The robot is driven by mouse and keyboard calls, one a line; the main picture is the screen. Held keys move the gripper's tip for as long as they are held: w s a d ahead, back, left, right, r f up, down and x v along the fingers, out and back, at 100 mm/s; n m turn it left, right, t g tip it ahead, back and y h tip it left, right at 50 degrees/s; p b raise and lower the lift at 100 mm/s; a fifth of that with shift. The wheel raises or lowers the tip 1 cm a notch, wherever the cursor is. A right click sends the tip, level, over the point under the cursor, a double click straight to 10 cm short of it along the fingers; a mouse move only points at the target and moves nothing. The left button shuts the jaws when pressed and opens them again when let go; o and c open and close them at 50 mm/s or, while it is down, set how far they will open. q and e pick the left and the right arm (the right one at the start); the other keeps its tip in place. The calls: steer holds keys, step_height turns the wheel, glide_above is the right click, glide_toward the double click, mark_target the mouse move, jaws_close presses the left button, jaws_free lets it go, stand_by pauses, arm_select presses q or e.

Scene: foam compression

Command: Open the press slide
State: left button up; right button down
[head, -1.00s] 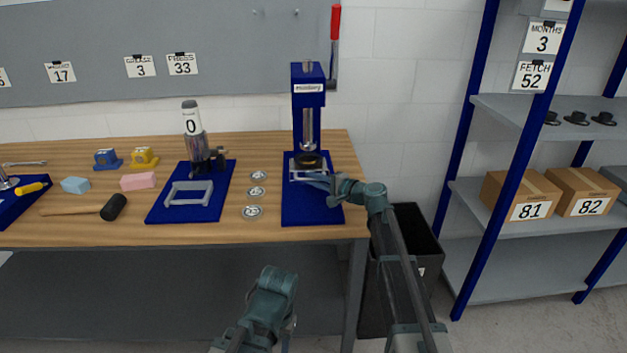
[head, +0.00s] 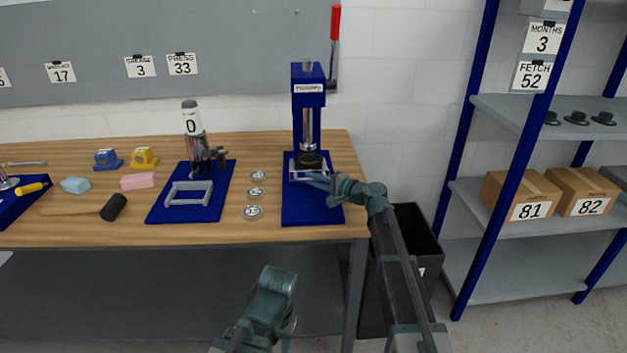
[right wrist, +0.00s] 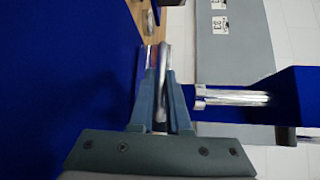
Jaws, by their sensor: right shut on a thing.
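The press (head: 309,86) is a blue column with a chrome ram and a red-tipped lever (head: 335,22), on a blue base plate (head: 300,214) at the right end of the bench. A silver slide (head: 296,174) sits low on the press, under the ram, with a dark round piece (head: 310,160) above it. My right gripper (head: 312,178) reaches the slide's front from the right. In the right wrist view the fingers (right wrist: 162,58) are shut on a silver bar (right wrist: 161,88), which looks like the slide's handle. The fingers partly hide it.
Three round metal pieces (head: 257,192) lie left of the press. Beyond them is a second blue fixture (head: 160,212) with a grey frame. A mallet (head: 113,207) and foam blocks (head: 139,181) lie further left. A dark bin (head: 418,235) stands right of the bench.

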steer(key=shift+s, duration=0.15)
steer(key=s, duration=1.6)
steer(key=shift+s, duration=0.15)
steer(key=c, duration=0.9)
jaws_free()
steer(key=p+v, duration=0.2)
steer(key=v, duration=1.1)
steer(key=shift+s+d, duration=0.15)
steer(key=shift+d, duration=0.2)
